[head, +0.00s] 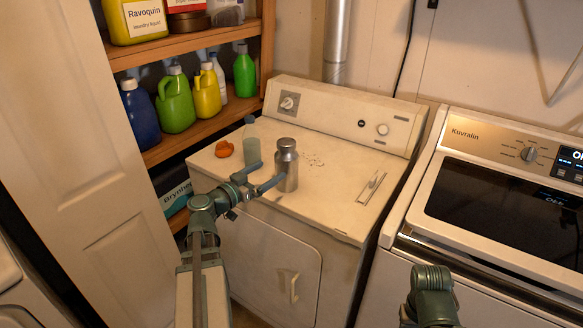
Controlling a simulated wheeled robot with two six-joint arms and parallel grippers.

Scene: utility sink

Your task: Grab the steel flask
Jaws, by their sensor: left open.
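The steel flask (287,166) stands upright on top of the white dryer (330,195), near its front left part. My left gripper (266,177) is open at the flask's left side, with one finger reaching across the flask's lower left. I cannot tell whether the finger touches it. The tip of the other finger is near a translucent bottle. Part of my right arm (432,290) shows at the lower right; its fingers are not visible.
A translucent pale bottle (251,141) and an orange object (224,149) stand left of the flask. A small flat metallic piece (371,186) lies on the dryer's right part. Wooden shelves (205,120) with several detergent bottles are at left. A washer (500,210) stands right.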

